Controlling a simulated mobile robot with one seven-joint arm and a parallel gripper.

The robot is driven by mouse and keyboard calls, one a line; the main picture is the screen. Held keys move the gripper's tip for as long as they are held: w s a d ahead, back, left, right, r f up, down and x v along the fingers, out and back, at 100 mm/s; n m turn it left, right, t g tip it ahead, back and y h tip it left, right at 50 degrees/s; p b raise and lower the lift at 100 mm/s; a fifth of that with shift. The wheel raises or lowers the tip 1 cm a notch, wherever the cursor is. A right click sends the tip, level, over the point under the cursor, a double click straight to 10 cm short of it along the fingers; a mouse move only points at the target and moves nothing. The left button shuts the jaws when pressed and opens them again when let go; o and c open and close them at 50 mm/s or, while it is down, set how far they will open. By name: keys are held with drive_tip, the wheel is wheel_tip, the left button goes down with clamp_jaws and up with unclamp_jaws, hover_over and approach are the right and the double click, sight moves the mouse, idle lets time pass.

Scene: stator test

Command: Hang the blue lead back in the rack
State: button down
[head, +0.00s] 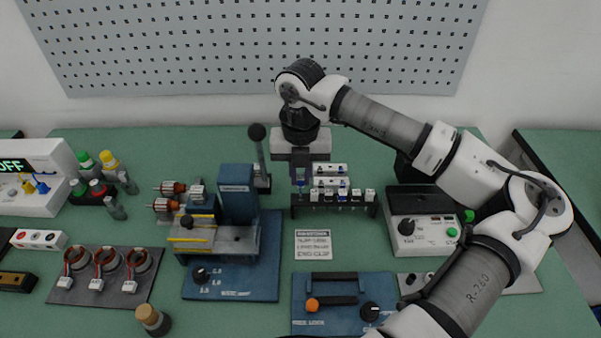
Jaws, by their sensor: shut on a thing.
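My gripper (300,181) points down at the back middle of the bench, over the left end of the rack. It is shut on the blue lead (300,177), of which only a small blue part shows between the fingers. The rack (335,211) is a low black bar with several white tags along it. Whether the lead touches the rack is too small to tell. The lead's lower end is hard to make out.
White blocks (330,169) sit just behind the rack. A grey meter box (425,234) is to the right. A printed card (313,244) lies in front, with green bench around it.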

sight(301, 185)
drive_tip(key=shift+f+b, duration=0.45)
drive_tip(key=shift+b, duration=0.35)
idle(0.8)
drive_tip(key=shift+f+b, duration=1)
drive_tip(key=shift+b, duration=0.1)
drive_tip(key=shift+f+b, duration=0.95)
drive_tip(key=shift+b, duration=0.1)
drive_tip(key=c, duration=1.3)
unclamp_jaws()
wheel_tip(301, 185, up, 14)
drive_tip(key=b, duration=0.1)
drive_tip(key=shift+b, duration=0.3)
